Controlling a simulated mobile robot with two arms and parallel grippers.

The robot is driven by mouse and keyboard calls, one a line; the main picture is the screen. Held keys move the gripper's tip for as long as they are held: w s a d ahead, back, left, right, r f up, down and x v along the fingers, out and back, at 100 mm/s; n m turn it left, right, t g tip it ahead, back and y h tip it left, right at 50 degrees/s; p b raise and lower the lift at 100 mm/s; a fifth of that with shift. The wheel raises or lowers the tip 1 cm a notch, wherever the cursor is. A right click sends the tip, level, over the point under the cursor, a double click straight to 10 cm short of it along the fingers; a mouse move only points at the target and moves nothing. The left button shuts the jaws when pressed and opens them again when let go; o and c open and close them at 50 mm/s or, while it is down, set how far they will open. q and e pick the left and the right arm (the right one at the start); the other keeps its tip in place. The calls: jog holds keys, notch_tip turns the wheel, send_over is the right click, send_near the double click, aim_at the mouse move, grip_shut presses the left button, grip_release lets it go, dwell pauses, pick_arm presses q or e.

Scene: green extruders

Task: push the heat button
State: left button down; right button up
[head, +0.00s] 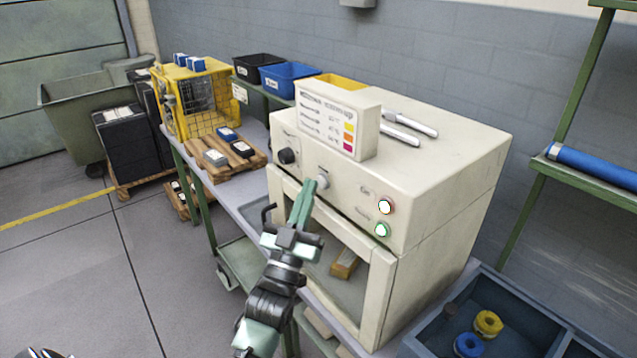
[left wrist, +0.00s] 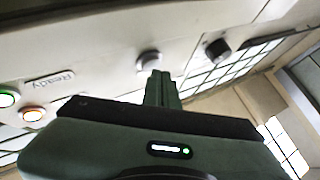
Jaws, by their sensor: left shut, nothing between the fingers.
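A cream oven (head: 450,165) stands on the bench, with its controls on the front face. A pale grey round button (head: 322,183) sits at the middle of the panel under a small label too blurred to read; it also shows in the left wrist view (left wrist: 150,60). My left gripper (head: 308,186) is shut and empty, its green fingertips just in front of this button. In the left wrist view the fingertips (left wrist: 158,76) overlap the button's near edge; I cannot tell whether they touch it. No label reading "heat" is legible.
A black knob (head: 288,156) is left of the grey button. A sign box (head: 340,118) stands on top of the oven.

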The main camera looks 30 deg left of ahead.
pick_arm(q)
jog(key=shift+w+d, duration=0.15)
jog(key=shift+w, duration=0.2)
jog(key=shift+s, duration=0.35)
jog(key=s+a+p, duration=0.1)
jog(key=s+a, duration=0.1)
jog(key=s, duration=0.3)
jog(key=shift+s+a, duration=0.3)
dwell(0.4)
dwell(0.4)
